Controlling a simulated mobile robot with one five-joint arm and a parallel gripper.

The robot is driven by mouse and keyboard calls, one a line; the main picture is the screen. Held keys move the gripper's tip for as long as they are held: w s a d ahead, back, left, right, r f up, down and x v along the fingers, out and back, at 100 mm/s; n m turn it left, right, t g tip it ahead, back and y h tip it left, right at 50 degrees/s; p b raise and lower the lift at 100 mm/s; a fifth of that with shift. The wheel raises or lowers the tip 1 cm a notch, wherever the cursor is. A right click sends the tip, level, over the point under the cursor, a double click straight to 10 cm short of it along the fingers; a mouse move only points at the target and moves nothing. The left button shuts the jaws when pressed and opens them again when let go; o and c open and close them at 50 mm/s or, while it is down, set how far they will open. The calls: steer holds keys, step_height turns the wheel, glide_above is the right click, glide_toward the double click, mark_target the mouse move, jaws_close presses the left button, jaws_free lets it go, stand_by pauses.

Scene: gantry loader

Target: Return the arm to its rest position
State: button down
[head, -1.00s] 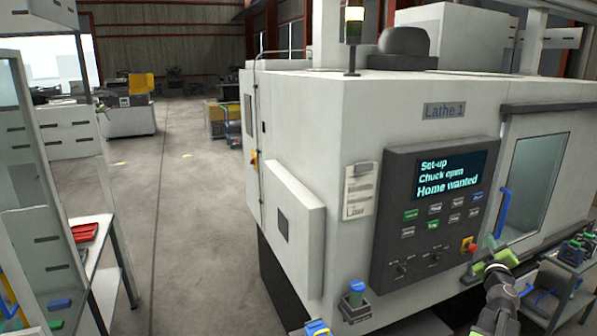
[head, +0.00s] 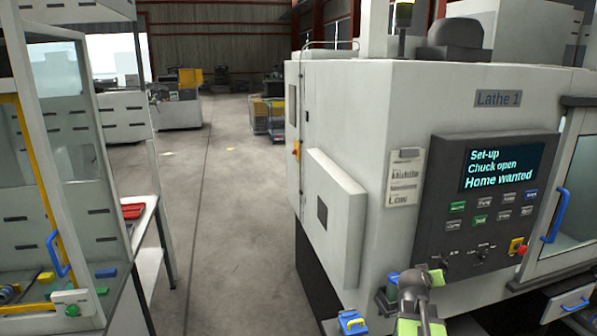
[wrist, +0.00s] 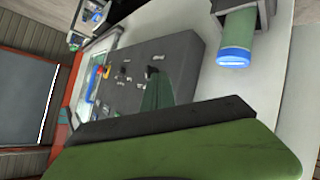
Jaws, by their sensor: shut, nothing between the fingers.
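My arm reaches up from the bottom of the head view, in front of the lathe's lower front. My gripper (head: 436,277) is at its end, small and green, below the lathe's control panel (head: 480,205). The gripper is shut and empty. In the wrist view a green finger with a dark pad (wrist: 165,120) fills the bottom, and the panel shows beyond it. The panel's screen (head: 501,169) reads "Set-up, Chuck open, Home wanted". A blue-and-green cylinder (wrist: 236,50) in a holder shows at the top right of the wrist view; in the head view my arm partly hides it.
The lathe (head: 410,100) stands close on the right, its blue door handle (head: 556,216) at the right edge. A blue-and-yellow piece (head: 352,322) is low in front. A glazed cabinet (head: 75,160) and a red tray (head: 132,211) stand left. The floor aisle (head: 225,210) between is clear.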

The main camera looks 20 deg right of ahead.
steer(key=w+a+f+g+y+b, duration=0.1)
steer(key=a+f+y, duration=0.1)
steer(key=a+f, duration=0.35)
steer(key=w+a+f+g+y+b, duration=0.1)
steer(key=a+f, duration=0.2)
steer(key=a, duration=0.6)
steer(key=s+a+f+n+g+y, duration=0.1)
steer(key=s+a+f+y, duration=0.1)
steer(key=a, duration=0.8)
steer(key=s+a+f+n+g+y+b, duration=0.1)
steer(key=s+a+f+n+g+y, duration=0.1)
steer(key=a, duration=0.8)
steer(key=s+a+f+n+g+y+b, duration=0.1)
steer(key=s+a+f, duration=0.3)
steer(key=a, duration=0.6)
steer(key=shift+s+a+f+n+g+y, duration=0.2)
steer(key=shift+s+n+g+y, duration=0.25)
steer(key=shift+y, duration=0.45)
